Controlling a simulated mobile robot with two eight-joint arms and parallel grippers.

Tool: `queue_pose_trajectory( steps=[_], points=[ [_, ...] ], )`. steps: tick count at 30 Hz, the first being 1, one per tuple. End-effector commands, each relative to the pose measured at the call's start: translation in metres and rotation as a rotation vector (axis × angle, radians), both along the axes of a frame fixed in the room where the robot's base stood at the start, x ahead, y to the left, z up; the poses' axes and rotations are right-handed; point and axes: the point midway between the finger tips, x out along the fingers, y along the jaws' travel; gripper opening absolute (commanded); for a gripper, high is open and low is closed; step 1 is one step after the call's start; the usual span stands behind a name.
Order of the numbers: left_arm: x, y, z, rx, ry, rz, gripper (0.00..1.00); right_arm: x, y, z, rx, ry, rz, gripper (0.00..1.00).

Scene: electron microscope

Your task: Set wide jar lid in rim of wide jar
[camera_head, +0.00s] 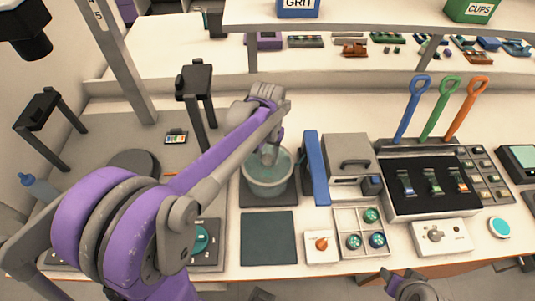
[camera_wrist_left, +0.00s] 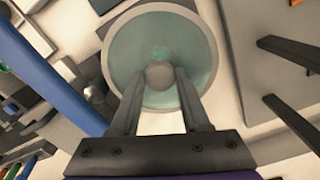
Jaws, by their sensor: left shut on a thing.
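The wide jar (camera_head: 267,187) is a translucent pale green tub on a dark square pad, left of the blue upright panel. My left gripper (camera_head: 268,155) reaches down over its mouth. In the left wrist view the gripper (camera_wrist_left: 159,75) is shut on the grey round knob of the wide jar lid (camera_wrist_left: 190,45), a translucent greenish disc with a pale rim. The lid lies over the jar's mouth; whether it is seated in the rim or just above it I cannot tell. My right gripper (camera_head: 410,287) is partly in view at the bottom edge, its fingers unclear.
An empty dark pad (camera_head: 268,238) lies in front of the jar. A blue upright panel (camera_head: 316,168) and a grey machine (camera_head: 348,163) stand close to its right. A white tray (camera_head: 345,219) with round green pieces and an orange-knobbed box (camera_head: 321,246) are at front.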

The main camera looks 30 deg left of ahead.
Motion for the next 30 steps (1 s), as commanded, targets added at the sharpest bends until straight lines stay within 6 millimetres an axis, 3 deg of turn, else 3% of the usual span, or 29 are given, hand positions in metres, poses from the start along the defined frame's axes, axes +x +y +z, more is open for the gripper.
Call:
queue_pose_trajectory(
  steps=[13, 14, 19, 30],
  points=[
    [0.0000, 0.0000, -0.0059, 0.000, 0.000, 0.000, 0.00, -0.0014, 0.0000, -0.0050, 0.000, 0.003, 0.000, 0.50],
    [0.0000, 0.0000, -0.0057, 0.000, 0.000, 0.000, 0.50, -0.0014, 0.0000, -0.0048, 0.000, 0.003, 0.000, 0.50],
    [0.0001, 0.0000, -0.0054, 0.000, 0.000, 0.000, 0.80, -0.0012, 0.0000, -0.0044, 0.000, 0.002, 0.000, 0.50],
    [0.0002, 0.0000, -0.0010, 0.000, 0.000, 0.000, 0.81, -0.0011, 0.0000, -0.0039, 0.000, 0.002, 0.000, 0.50]
  ],
)
